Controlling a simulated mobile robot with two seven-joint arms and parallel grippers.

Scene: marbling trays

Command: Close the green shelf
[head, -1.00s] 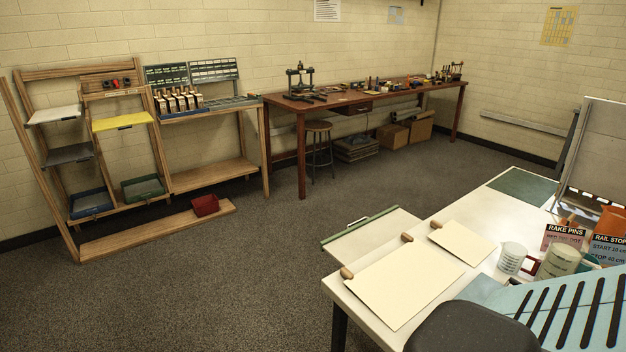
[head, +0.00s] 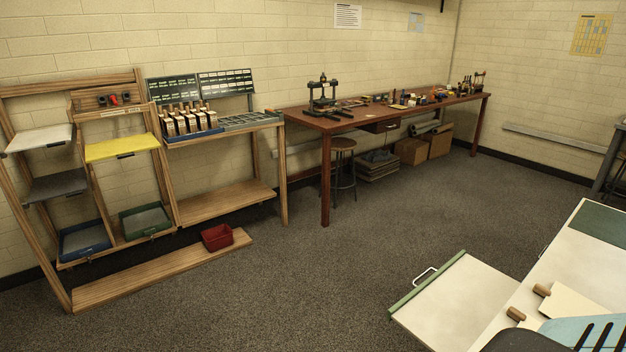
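The green shelf (head: 468,299) is a pale flat board with a green front edge (head: 428,284) and a light wire handle (head: 425,274). In the head view it sticks out to the left from the side of the white table (head: 566,256) at the lower right, so it stands open. Its near corner is cut off by the bottom of the picture. Neither of my grippers is in view.
Wooden racks with trays stand along the left wall, with a red bin (head: 217,237) on a low plank (head: 160,270). A brown workbench (head: 350,121) and a stool (head: 343,146) stand at the back. The grey floor between is clear.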

